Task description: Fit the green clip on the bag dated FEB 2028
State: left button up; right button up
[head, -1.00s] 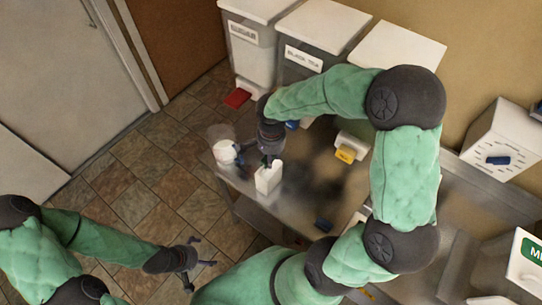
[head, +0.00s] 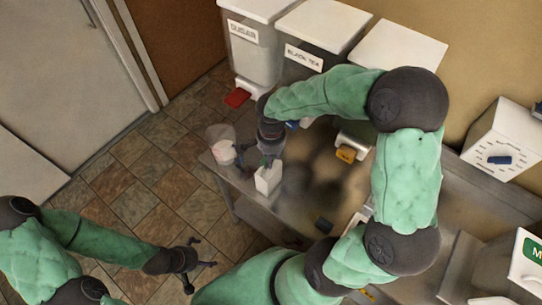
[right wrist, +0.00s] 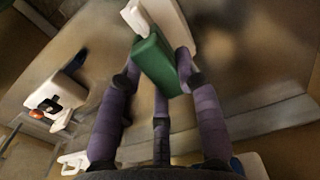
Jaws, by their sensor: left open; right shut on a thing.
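My right gripper (head: 266,158) is shut on the green clip (right wrist: 160,66), which sits between its purple fingers in the right wrist view. In the head view the clip is mostly hidden by the gripper, with a little green showing. A small white bag (head: 268,180) stands on the metal table right below that gripper. A white shape (right wrist: 135,17) lies at the clip's far end in the right wrist view; I cannot tell whether they touch. No FEB 2028 date is readable. My left gripper (head: 203,263) is open and empty, away from the table at the lower left.
A clear tub with white contents (head: 222,152) stands left of the bag. A yellow-labelled white item (head: 346,154) and a dark blue item (head: 323,224) are on the table. SUGAR (head: 250,53) and BLACK TEA (head: 305,68) bins stand behind. A red item (head: 237,97) lies at their foot.

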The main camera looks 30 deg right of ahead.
jog(key=shift+f+b, duration=0.7)
jog(key=shift+b, duration=0.05)
dwell(1.1)
jog(key=shift+f+b, duration=0.4)
jog(key=shift+b, duration=0.35)
dwell(1.2)
dwell(0.4)
jog(key=o, duration=1.5)
jog(key=shift+c, duration=0.2)
jog(key=shift+r, duration=0.1)
jog(key=shift+r+p, duration=2.2)
jog(key=shift+r, duration=1.25)
